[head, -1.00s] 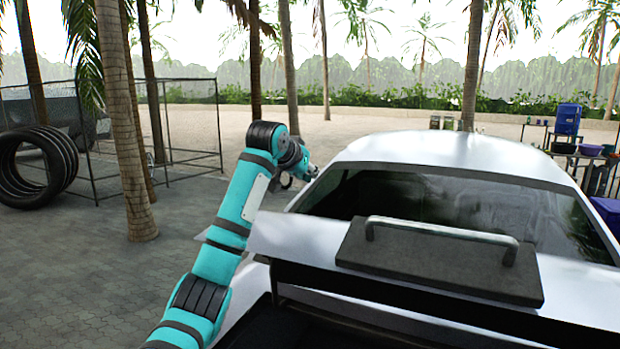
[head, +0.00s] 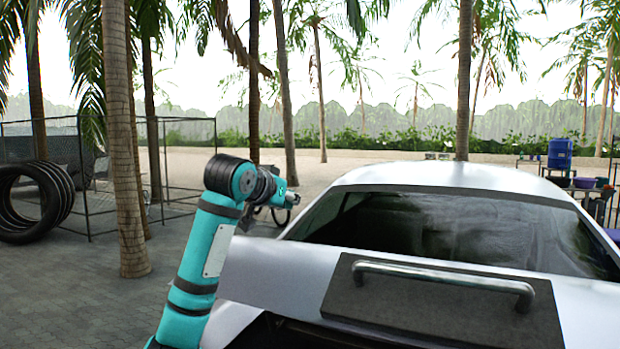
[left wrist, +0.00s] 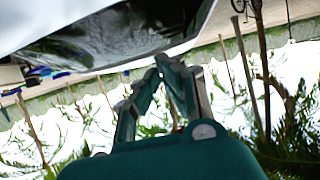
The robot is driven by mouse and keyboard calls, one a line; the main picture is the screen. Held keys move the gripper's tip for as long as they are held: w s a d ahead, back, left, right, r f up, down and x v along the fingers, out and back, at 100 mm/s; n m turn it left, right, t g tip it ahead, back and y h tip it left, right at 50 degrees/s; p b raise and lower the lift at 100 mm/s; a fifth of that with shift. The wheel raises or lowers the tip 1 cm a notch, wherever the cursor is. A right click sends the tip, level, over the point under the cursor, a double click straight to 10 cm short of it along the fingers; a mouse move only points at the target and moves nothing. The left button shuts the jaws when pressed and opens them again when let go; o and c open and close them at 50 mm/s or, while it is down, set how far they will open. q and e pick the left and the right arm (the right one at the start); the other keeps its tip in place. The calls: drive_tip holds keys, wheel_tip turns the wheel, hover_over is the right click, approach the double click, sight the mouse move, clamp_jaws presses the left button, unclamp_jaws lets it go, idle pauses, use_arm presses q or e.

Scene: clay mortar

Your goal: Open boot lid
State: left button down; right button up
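The boot lid (head: 262,278) of a white car (head: 445,175) is in the lower part of the head view. It carries a dark plate (head: 435,311) with a metal handle (head: 440,278). A dark gap shows below the lid's left part, so the lid stands off the body. My right gripper is out of view.
Palm trunks (head: 120,140), a wire cage (head: 185,160) and stacked tyres (head: 35,200) stand at the left. Tables with a blue barrel (head: 561,153) are at the far right.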

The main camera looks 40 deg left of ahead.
use_arm(q)
drive_tip(key=shift+f, duration=0.3)
drive_tip(key=shift+r, duration=0.15)
drive_tip(key=w+r+p, duration=0.1)
drive_tip(key=p, duration=0.1)
drive_tip(key=w+r+p, duration=0.1)
drive_tip(key=w+p, duration=0.1)
drive_tip(key=shift+w+a+r+p, duration=0.2)
drive_tip(key=shift+a+r+p, duration=0.1)
drive_tip(key=shift+a+p, duration=0.1)
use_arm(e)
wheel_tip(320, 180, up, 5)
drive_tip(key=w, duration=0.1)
use_arm(q)
drive_tip(key=shift+s+d+f+b, duration=0.1)
drive_tip(key=shift+s+d+b, duration=0.05)
drive_tip(key=shift+s+b, duration=0.8)
drive_tip(key=b+v, duration=0.2)
drive_tip(key=v, duration=0.6)
drive_tip(key=shift+r, duration=0.25)
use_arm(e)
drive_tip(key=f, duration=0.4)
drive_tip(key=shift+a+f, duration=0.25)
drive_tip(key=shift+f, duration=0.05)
